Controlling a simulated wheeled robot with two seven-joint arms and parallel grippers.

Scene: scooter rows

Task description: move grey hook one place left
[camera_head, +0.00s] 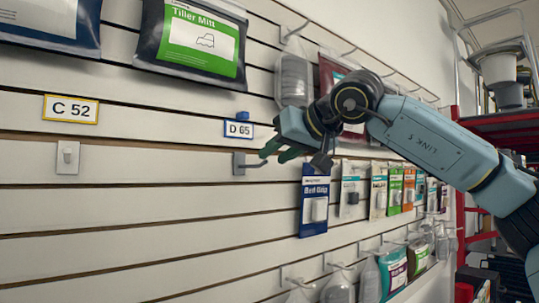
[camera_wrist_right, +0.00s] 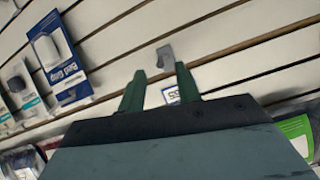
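The grey hook (camera_head: 245,163) is fixed in a slot of the white slatwall, under the blue-framed label D 65 (camera_head: 238,129). Its prong sticks out to the right and looks bare. My right gripper (camera_head: 272,152) is beside the prong's end, its green fingers pointing at the wall. In the right wrist view the gripper (camera_wrist_right: 160,76) is open, with a gap between the fingers; the hook (camera_wrist_right: 165,54) shows just beyond the fingertips and the label (camera_wrist_right: 172,95) between the fingers. I cannot tell whether a finger touches the hook. My left gripper is out of view.
To the left, a yellow-framed label C 52 (camera_head: 71,109) sits above a small pale plate (camera_head: 67,158) on the wall. Bare slats lie between it and the hook. A blue Bed Grip pack (camera_head: 313,215) hangs close on the right. A Tiller Mitt pack (camera_head: 192,42) hangs above.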

